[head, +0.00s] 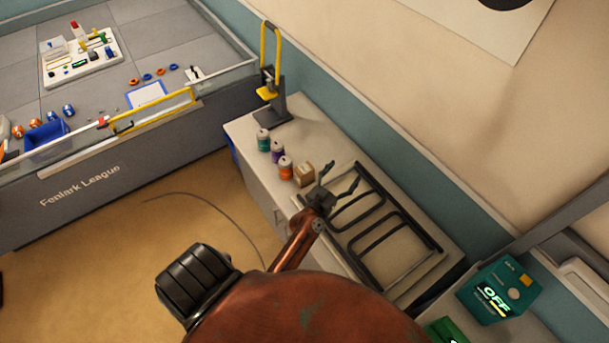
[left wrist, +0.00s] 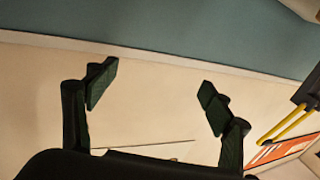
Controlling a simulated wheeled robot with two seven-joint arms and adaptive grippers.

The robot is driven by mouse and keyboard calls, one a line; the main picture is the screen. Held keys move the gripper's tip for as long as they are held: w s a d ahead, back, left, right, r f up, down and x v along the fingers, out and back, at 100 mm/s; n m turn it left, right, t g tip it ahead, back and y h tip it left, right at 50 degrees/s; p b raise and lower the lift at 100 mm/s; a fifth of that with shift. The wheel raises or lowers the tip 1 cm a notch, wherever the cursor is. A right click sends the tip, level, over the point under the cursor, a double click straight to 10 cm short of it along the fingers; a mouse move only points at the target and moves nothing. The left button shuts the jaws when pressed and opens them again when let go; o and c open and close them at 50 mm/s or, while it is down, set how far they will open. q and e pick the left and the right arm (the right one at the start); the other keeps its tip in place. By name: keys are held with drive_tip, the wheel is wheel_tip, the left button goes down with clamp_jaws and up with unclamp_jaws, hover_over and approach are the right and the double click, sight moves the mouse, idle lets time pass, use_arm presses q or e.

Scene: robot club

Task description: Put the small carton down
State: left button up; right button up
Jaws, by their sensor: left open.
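The small carton (head: 304,173), a light brown box, rests upright on the pale cabinet top, beside the orange-and-white can. My left gripper (head: 341,174) is open, its two fingers spread, just right of the carton and apart from it in the head view. The left wrist view shows the same open fingers (left wrist: 157,80) with nothing between them. The carton cannot be made out in the left wrist view. My right gripper is not in view.
Several cans, including a purple one (head: 277,152), stand left of the carton. Behind them is a black stand with a yellow loop (head: 271,55). A dark-barred rack (head: 432,239) lies right of the carton. A teal box (head: 497,290) stands at lower right. The wall runs behind the cabinet.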

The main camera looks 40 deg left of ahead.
use_arm(q)
drive_tip(key=w+a+r+n+y, duration=0.2)
drive_tip(key=a+r+n+y, duration=0.1)
drive_tip(key=a+n+y, duration=0.3)
drive_tip(key=n+g+y, duration=0.6)
drive_tip(key=n+g, duration=0.2)
drive_tip(key=g, duration=0.7)
approach(305, 169)
drive_tip(key=a+f, duration=0.1)
drive_tip(key=a, duration=0.1)
drive_tip(key=shift+w+a+f+b, duration=0.4)
drive_tip(key=shift+a+f+b, duration=0.2)
drive_tip(key=shift+a+b, duration=0.2)
drive_tip(key=b+x, duration=0.4)
drive_tip(key=shift+w+b, duration=0.1)
drive_tip(key=shift+b, duration=0.2)
drive_tip(key=shift+w+a, duration=0.1)
drive_tip(key=shift+a, duration=0.35)
drive_tip(key=shift+c, duration=0.7)
